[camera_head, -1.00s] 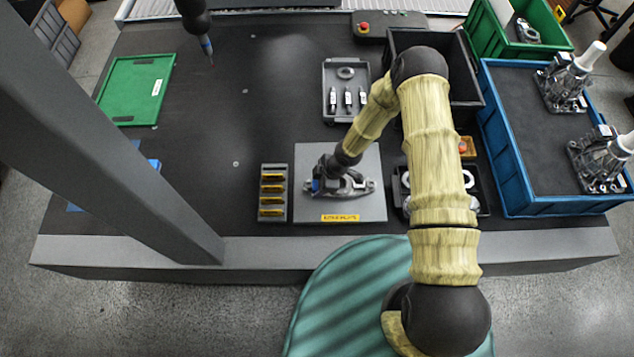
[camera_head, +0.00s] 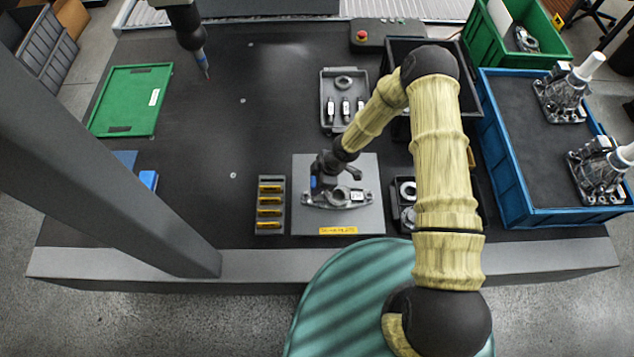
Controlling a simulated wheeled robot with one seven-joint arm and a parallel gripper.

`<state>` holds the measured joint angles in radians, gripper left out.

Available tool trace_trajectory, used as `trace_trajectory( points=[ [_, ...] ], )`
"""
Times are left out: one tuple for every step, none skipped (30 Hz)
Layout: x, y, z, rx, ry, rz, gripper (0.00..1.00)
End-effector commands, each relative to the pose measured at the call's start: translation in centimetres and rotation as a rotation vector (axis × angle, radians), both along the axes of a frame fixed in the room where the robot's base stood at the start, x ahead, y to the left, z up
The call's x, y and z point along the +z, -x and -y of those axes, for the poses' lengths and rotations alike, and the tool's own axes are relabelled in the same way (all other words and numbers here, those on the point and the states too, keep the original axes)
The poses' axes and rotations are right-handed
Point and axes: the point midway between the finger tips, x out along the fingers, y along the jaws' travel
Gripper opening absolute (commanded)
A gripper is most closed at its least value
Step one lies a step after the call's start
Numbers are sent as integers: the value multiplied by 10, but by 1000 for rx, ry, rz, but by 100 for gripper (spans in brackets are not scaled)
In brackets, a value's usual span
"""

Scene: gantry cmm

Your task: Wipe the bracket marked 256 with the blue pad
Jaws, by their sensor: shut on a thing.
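A grey metal bracket (camera_head: 340,198) with a small white tag lies on a light grey plate (camera_head: 365,222) near the table's front; the tag's number is too small to read surely. My gripper (camera_head: 322,182) is over the bracket's left and rear part. It is shut on a small blue piece (camera_head: 314,182), seemingly the blue pad, which is mostly hidden by the gripper. I cannot tell whether the pad touches the bracket. The bracket's round boss and right end are uncovered.
A slotted rack (camera_head: 270,229) stands left of the plate; a parts tray (camera_head: 328,115) lies behind. A black bin (camera_head: 403,190) is right of the plate. A grey column (camera_head: 110,160) partly hides blue items (camera_head: 148,180). The table left of the rack is mostly clear.

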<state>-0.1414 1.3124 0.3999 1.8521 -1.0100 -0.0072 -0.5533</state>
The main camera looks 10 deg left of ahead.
Motion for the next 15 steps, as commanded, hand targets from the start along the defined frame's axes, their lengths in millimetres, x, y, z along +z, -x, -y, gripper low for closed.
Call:
trace_trajectory(
  points=[
    [8,0,-1,1,-1,1,25],
    [11,0,-2,2,-1,2,25],
    [15,0,-2,4,-2,3,25],
    [18,0,-2,5,-1,2,25],
    [20,1,-3,5,-1,2,25],
    [24,1,-3,5,-1,1,25],
    [26,1,-3,5,0,1,25],
    [29,1,-3,5,0,1,25],
    [33,1,-2,5,0,0,25],
    [35,1,-2,5,0,0,25],
    [38,1,-2,5,0,0,25],
    [42,1,-2,5,0,1,25],
    [44,1,-2,5,0,1,25],
    [46,1,-2,5,0,1,25],
    [49,1,-2,5,0,1,25]
  ],
)
